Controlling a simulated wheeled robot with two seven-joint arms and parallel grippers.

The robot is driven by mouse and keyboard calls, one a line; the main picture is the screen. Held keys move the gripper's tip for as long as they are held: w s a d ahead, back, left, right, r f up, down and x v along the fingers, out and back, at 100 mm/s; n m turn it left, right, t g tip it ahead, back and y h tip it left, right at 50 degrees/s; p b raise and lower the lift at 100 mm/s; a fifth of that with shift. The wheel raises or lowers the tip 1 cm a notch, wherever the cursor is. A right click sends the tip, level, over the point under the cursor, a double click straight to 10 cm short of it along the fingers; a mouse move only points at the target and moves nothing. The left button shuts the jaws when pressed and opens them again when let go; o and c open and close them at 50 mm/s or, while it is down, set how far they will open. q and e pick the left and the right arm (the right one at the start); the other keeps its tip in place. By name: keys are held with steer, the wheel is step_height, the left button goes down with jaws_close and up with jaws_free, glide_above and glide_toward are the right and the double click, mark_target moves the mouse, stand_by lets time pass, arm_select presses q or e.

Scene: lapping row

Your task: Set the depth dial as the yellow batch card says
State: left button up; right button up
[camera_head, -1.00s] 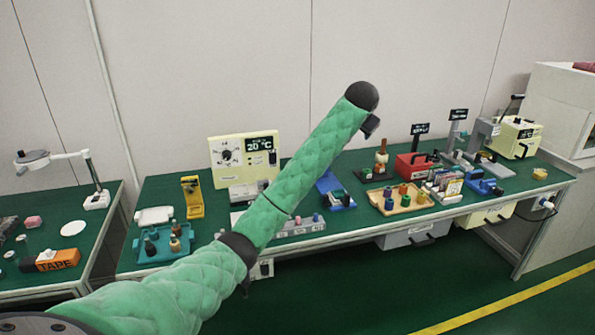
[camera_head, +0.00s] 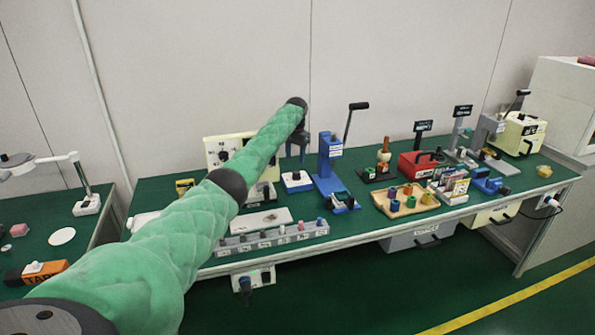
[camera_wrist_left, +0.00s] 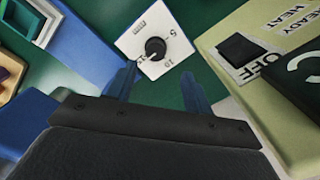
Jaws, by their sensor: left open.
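The dial (camera_wrist_left: 155,47) is a round black knob on a white plate with a printed scale, in the left wrist view. Its white mark seems to point toward the low end of the scale. In the head view it sits on a small blue box with a white top (camera_head: 297,184). My left gripper (camera_head: 297,152) hangs above that box. In the left wrist view the gripper (camera_wrist_left: 158,86) is open and empty, its fingers apart with the knob beyond them. Several small cards (camera_head: 454,187) stand in a rack at the right; their writing is too small to read. My right gripper is out of view.
A blue press (camera_head: 328,165) with a raised lever stands close to the right of the gripper. A cream heater box (camera_wrist_left: 275,85) is close on its other side. A tray of coloured pegs (camera_head: 380,205) and a red box (camera_head: 413,165) stand further right.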

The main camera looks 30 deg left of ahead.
mark_target(297, 172)
arm_select(q)
steer(key=shift+d, duration=0.25)
steer(key=shift+f+m, duration=0.1)
steer(key=shift+m, duration=0.3)
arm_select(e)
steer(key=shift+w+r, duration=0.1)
arm_select(q)
steer(key=shift+f+p, duration=0.6)
steer(key=shift+f, duration=3.2)
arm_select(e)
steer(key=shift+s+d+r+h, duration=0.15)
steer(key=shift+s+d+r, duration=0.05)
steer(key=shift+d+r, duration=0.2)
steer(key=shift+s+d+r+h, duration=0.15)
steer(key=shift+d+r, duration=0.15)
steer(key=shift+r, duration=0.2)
